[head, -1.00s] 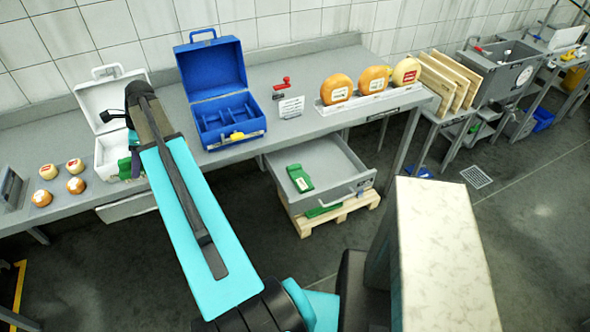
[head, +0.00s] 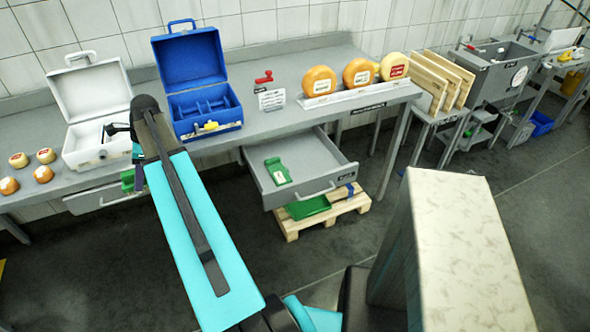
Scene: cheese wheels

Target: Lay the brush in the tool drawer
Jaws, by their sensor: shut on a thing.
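My gripper (head: 137,155) is at the left, in front of the white case and bench edge, mostly hidden behind my arm. It is shut on a green thing (head: 127,179), which I take to be the brush; only a small part shows beside the arm, low near the left drawer. The open grey drawer (head: 322,167), which looks like the tool drawer, is pulled out under the bench to the right of my gripper. A green tool with a white label (head: 277,171) lies in its left part; the rest of its floor is bare.
A pallet (head: 330,214) with a green item stands under the open drawer. Another drawer (head: 98,199) is slightly open at left. The bench holds a white case (head: 88,92), a blue toolbox (head: 190,66), a red stamp-like item (head: 264,77) and cheese wheels (head: 319,81).

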